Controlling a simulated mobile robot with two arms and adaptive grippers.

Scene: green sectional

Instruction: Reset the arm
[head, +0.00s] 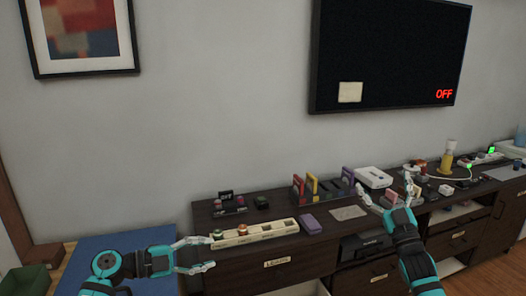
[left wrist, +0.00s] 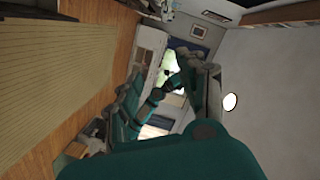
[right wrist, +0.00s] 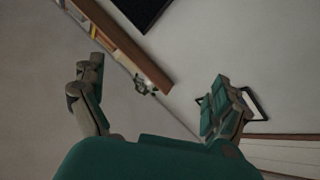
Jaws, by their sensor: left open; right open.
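My left gripper (head: 203,254) is at the lower left of the head view, in front of the long dark cabinet. Its fingers are apart with nothing between them. My right gripper (head: 387,192) is raised at the right, in front of the cabinet top, with fingers spread and empty. In the right wrist view the two fingers (right wrist: 160,105) stand wide apart with only wall and furniture behind them. In the left wrist view the fingers are dark and partly lost against the room, and I see no held object.
The dark cabinet (head: 228,276) carries a cream tray (head: 262,234), a purple box (head: 310,223), colored upright items (head: 312,186) and a white box (head: 373,177). A blue surface (head: 85,258) and a green bin (head: 25,279) are at lower left. A TV (head: 390,50) hangs above.

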